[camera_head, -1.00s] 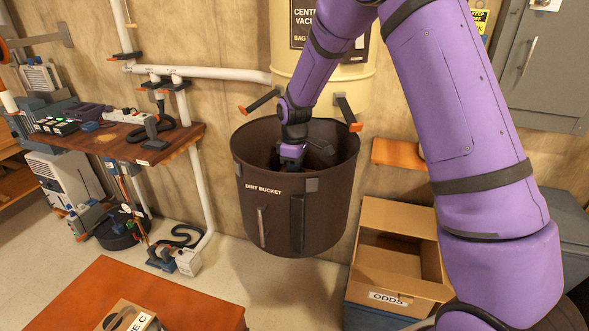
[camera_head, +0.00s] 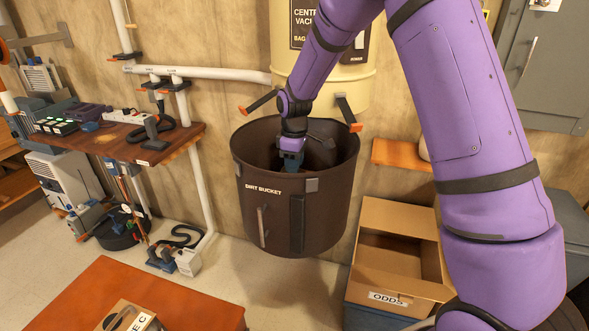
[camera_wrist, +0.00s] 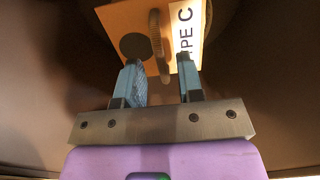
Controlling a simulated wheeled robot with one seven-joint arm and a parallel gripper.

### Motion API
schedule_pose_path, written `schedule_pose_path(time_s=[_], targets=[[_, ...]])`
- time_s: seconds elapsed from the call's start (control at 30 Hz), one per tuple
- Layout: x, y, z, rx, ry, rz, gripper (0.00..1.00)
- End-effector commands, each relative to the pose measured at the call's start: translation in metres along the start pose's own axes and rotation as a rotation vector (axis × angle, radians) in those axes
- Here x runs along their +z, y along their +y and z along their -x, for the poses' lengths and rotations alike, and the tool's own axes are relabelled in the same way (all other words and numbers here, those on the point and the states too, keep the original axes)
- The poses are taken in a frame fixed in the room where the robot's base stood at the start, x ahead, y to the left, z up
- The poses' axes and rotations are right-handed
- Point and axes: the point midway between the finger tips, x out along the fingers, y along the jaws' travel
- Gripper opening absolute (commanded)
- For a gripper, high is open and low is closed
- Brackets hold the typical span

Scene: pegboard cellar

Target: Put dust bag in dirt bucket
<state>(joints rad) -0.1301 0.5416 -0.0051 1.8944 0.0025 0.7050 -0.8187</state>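The dirt bucket (camera_head: 273,222) is a large dark brown tub with a "DIRT BUCKET" label, below the cream vacuum canister. My gripper (camera_head: 291,166) reaches down into its mouth; the near wall hides what lies below. In the wrist view, my gripper (camera_wrist: 161,62) is open, its two blue-grey fingers apart. A dust bag (camera_wrist: 127,18) shows just past the fingertips, with a tan card face, a dark round hole, a raised tab and a label ending in "PE C". The tab stands between the fingers with gaps on both sides. Brown bucket wall surrounds it.
A similar tan piece with a label ending in "C" (camera_head: 118,315) lies on the red-orange table (camera_head: 180,296). An open cardboard "ODDS" box (camera_head: 400,282) stands right of the bucket. A cluttered wooden shelf (camera_head: 150,152) and white pipes are at left.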

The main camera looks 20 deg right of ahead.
Motion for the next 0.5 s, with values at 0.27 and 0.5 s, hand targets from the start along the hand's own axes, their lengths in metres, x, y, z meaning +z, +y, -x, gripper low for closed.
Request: schedule_pose_path(time_s=[0.27, 0.5], targets=[[0.0, 0.001, 0.058, 0.003, 0.003, -0.001, 0.35], [0.0, 0.0, 0.091, 0.001, 0.002, 0.0, 0.35]])
